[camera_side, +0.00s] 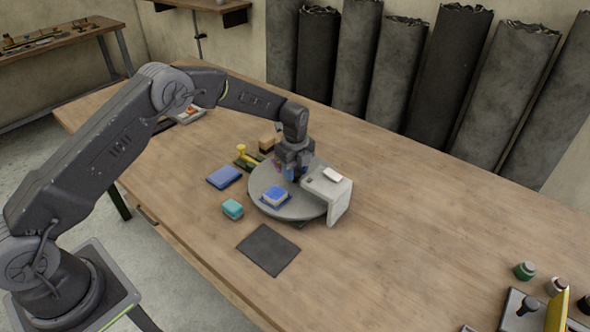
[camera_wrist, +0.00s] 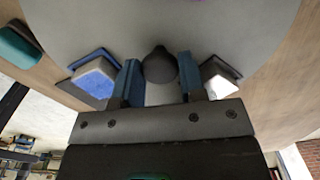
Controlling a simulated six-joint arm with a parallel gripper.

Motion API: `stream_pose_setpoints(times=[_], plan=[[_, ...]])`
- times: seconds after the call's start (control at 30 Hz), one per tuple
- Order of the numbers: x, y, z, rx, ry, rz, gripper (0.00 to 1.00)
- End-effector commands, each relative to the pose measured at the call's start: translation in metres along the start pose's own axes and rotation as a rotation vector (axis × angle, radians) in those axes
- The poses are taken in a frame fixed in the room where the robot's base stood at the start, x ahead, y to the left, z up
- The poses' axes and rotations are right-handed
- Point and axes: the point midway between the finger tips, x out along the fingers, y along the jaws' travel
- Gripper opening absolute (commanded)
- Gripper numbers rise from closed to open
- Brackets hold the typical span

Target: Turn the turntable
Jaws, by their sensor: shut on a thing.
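The turntable is a round grey disc (camera_side: 300,208) on the wooden table in the side view; its pale top fills much of the wrist view (camera_wrist: 90,25). A dark round knob (camera_wrist: 160,66) stands up from it. My gripper (camera_wrist: 159,78) is shut on this knob, one blue-padded finger on each side. In the side view my gripper (camera_side: 293,176) reaches down over the disc's far part. A blue-and-white block (camera_side: 275,196) on a dark blue base sits on the disc; it also shows in the wrist view (camera_wrist: 95,80). The knob is hidden in the side view.
A pale grey cover (camera_side: 339,204) stands over the disc's right edge. A blue pad (camera_side: 224,177), a teal block (camera_side: 232,209) and a yellow-handled tool (camera_side: 243,155) lie close left. A dark flat mat (camera_side: 268,250) lies in front.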

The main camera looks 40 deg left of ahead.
Motion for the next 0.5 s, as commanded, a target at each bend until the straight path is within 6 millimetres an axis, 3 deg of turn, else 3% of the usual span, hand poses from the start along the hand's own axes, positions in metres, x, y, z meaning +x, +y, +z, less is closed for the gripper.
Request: stream_pose_setpoints(times=[0.5], plan=[[-0.0013, -0.0008, -0.001, 0.259, 0.001, -0.002, 0.0]])
